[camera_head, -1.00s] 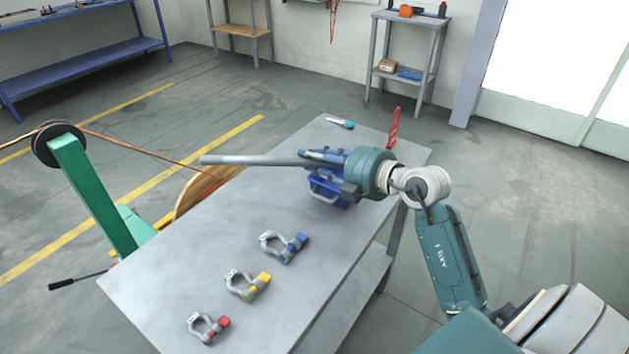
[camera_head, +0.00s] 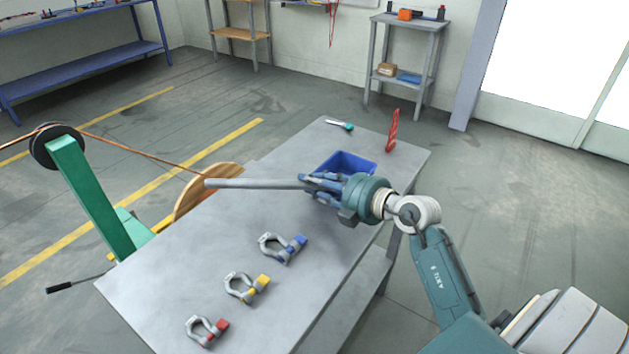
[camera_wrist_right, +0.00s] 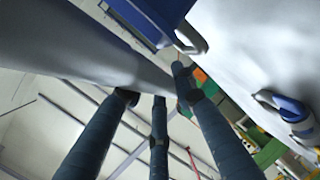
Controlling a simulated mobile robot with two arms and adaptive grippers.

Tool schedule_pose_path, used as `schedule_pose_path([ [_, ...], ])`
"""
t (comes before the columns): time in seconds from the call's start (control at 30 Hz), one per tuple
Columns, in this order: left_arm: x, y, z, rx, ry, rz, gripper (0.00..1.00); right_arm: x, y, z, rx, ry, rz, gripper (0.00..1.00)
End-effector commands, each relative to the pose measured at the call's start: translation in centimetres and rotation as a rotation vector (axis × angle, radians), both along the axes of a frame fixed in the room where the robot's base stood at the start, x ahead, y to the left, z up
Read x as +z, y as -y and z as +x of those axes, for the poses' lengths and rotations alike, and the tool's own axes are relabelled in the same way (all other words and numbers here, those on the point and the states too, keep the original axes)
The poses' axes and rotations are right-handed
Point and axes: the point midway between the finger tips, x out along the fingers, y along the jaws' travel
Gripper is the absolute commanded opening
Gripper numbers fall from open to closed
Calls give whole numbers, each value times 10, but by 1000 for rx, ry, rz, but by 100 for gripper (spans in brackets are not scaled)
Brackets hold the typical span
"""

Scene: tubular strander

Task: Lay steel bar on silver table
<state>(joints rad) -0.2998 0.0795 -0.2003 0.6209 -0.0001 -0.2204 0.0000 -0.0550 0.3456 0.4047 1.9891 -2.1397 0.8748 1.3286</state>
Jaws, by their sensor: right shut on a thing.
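The steel bar (camera_head: 250,184) is a grey rod pointing left over the silver table (camera_head: 225,290). My right gripper (camera_head: 318,186) is shut on the bar near its right end. In the head view the bar looks roughly level; I cannot tell whether it touches the tabletop. In the right wrist view the bar (camera_wrist_right: 95,50) runs across the upper left, against the fingers of my right gripper (camera_wrist_right: 155,95). The bar's right end is hidden by the gripper in the head view. My left gripper is not in view.
A blue bin (camera_head: 362,160) stands just behind my right gripper. Shackles with blue (camera_head: 283,247), yellow (camera_head: 246,287) and red (camera_head: 207,330) pins lie along the table's front. A teal-handled tool (camera_head: 341,125) and a red item (camera_head: 392,132) are at the far end. The table's left-middle is clear.

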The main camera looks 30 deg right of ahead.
Motion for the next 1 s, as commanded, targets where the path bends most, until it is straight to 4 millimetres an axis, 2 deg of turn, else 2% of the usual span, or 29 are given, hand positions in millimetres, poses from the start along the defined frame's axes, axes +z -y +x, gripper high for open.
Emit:
schedule_pose_path([
  [0.37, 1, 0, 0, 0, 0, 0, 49, -5, 0, 0, -1, 7, 3, 0],
  [0.4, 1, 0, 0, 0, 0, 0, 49, -8, -1, 0, 1, -1, 1, 29],
  [0.5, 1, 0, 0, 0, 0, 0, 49, -8, 0, 0, 1, 0, 0, 46],
  [0.87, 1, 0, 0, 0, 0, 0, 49, -6, 0, 0, 0, 4, 0, 46],
  [1.0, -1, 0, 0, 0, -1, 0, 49, 4, 0, 1, 0, 8, -3, 46],
])
